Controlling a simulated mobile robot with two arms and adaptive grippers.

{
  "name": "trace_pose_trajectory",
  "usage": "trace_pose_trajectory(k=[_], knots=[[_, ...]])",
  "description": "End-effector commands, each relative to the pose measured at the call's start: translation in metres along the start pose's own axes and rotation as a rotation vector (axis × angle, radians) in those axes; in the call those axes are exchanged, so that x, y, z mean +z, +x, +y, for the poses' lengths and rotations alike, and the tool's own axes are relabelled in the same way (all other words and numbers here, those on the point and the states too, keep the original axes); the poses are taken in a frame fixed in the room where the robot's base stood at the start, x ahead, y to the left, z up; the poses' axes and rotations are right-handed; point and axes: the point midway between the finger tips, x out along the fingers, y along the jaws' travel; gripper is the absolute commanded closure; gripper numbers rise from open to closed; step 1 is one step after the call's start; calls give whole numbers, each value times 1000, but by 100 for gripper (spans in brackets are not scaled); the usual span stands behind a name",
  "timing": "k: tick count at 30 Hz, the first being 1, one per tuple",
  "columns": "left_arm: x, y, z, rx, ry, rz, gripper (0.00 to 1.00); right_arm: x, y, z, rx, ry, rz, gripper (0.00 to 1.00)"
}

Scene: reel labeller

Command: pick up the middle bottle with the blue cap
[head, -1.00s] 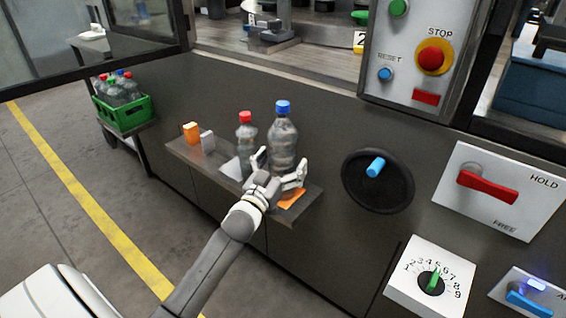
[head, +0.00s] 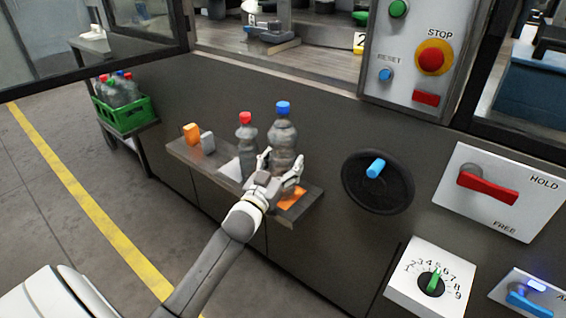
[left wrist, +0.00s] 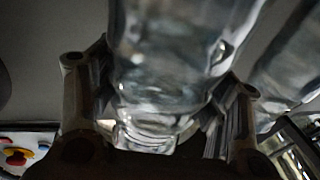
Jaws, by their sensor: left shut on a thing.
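The clear bottle with the blue cap (head: 283,133) stands upright on the shelf (head: 219,169) on the machine front. My left gripper (head: 281,170) is around its lower body, one finger on each side, and is shut on it. In the left wrist view the bottle (left wrist: 170,60) fills the space between the two fingers (left wrist: 165,115). A smaller clear bottle with a red cap (head: 246,142) stands just left of it on the shelf. A clear blurred shape (left wrist: 288,75) shows at the right of the left wrist view. My right gripper is not in view.
An orange block (head: 191,132) and a grey block (head: 207,142) stand at the shelf's left. A flat orange piece (head: 291,199) lies at its right end. A black dial with a blue knob (head: 377,180) is right of the shelf. A green crate of bottles (head: 124,113) is at far left.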

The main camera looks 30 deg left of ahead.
Motion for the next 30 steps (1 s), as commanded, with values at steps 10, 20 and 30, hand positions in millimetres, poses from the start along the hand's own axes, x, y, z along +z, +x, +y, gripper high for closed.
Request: trace_pose_trajectory(k=[10, 20, 30], knots=[[-8, 2, 0, 1, 1, 8, 93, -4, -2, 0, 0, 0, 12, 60], [-40, 6, 0, 3, 2, 13, 93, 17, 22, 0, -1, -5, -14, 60], [-85, 13, 0, 3, 3, 11, 93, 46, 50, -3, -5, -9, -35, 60]])
